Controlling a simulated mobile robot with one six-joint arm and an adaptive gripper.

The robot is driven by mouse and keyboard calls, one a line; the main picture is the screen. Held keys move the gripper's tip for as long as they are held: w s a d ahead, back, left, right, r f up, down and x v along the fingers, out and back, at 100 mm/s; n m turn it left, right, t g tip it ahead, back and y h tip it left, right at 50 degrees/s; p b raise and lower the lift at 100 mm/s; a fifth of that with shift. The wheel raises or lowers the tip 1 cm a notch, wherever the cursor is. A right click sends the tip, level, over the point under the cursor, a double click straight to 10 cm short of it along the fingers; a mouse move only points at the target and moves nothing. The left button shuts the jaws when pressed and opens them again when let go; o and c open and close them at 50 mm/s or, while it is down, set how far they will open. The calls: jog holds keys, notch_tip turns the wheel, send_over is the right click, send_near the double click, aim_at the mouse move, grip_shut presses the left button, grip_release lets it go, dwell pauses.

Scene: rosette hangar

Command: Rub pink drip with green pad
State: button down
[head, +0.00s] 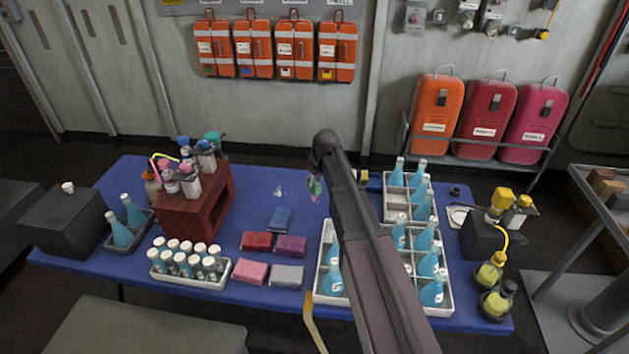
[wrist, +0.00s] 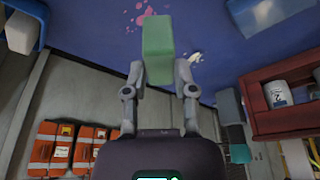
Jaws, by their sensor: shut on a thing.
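My gripper (wrist: 159,72) is shut on the green pad (wrist: 157,45), a block held between both fingertips in the wrist view. The pink drip (wrist: 151,13) is a group of splashes on the blue tabletop. It shows at the top of the wrist view, just past the pad's far end. I cannot tell whether the pad touches the table. In the head view the pad (head: 315,186) is small beside the end of my arm. The pink drip is not clear there, largely behind the arm and gripper.
A white splash (head: 280,192) lies left of my gripper. Blue (head: 280,219), red (head: 256,241), purple (head: 290,246), pink (head: 250,272) and grey (head: 286,275) pads lie nearer. A dark red rack (head: 197,212) stands left; a bottle crate (head: 394,207) stands right.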

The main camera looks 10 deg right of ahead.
jog(key=shift+r+p, duration=0.9)
jog(key=shift+r, duration=0.25)
